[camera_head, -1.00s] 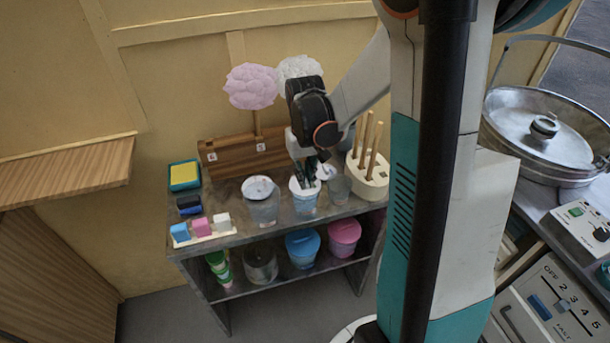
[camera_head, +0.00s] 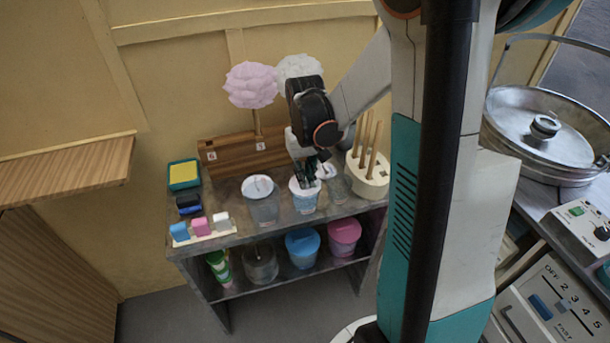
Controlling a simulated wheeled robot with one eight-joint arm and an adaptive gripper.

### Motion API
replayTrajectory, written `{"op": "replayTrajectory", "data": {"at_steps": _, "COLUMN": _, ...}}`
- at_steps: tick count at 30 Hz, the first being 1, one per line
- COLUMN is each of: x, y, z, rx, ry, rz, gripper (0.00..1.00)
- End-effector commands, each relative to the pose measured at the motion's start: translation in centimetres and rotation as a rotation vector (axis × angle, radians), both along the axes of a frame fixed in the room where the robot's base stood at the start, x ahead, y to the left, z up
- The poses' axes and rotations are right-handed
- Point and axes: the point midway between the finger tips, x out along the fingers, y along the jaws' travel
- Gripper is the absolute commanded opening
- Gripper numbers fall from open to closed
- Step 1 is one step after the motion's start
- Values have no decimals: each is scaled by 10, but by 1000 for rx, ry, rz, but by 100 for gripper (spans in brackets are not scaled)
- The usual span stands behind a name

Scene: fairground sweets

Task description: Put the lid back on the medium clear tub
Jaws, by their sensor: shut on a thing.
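The medium clear tub (camera_head: 305,205) stands upright on the top shelf, between a larger and a smaller clear tub. A white lid (camera_head: 296,186) is at its mouth. My gripper (camera_head: 308,182) points down over this tub, with its fingers shut on the lid. The fingers hide part of the lid, so I cannot tell whether it is seated on the rim or just above it.
The larger tub (camera_head: 264,209) with a white lid stands to the left, the smaller tub (camera_head: 336,188) close on the right. A cream holder with wooden sticks (camera_head: 368,184) is further right. Coloured blocks (camera_head: 201,228) line the front left.

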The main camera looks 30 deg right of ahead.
Motion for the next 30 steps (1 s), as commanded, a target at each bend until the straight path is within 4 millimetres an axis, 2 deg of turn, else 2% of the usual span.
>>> {"op": "replayTrajectory", "data": {"at_steps": 10, "x": 0, "y": 0, "z": 0, "rx": 0, "ry": 0, "rz": 0, "gripper": 0}}
{"op": "replayTrajectory", "data": {"at_steps": 12, "x": 0, "y": 0, "z": 0, "rx": 0, "ry": 0, "rz": 0, "gripper": 20}}
{"op": "replayTrajectory", "data": {"at_steps": 14, "x": 0, "y": 0, "z": 0, "rx": 0, "ry": 0, "rz": 0, "gripper": 32}}
{"op": "replayTrajectory", "data": {"at_steps": 21, "x": 0, "y": 0, "z": 0, "rx": 0, "ry": 0, "rz": 0, "gripper": 32}}
{"op": "replayTrajectory", "data": {"at_steps": 25, "x": 0, "y": 0, "z": 0, "rx": 0, "ry": 0, "rz": 0, "gripper": 52}}
{"op": "replayTrajectory", "data": {"at_steps": 30, "x": 0, "y": 0, "z": 0, "rx": 0, "ry": 0, "rz": 0, "gripper": 52}}
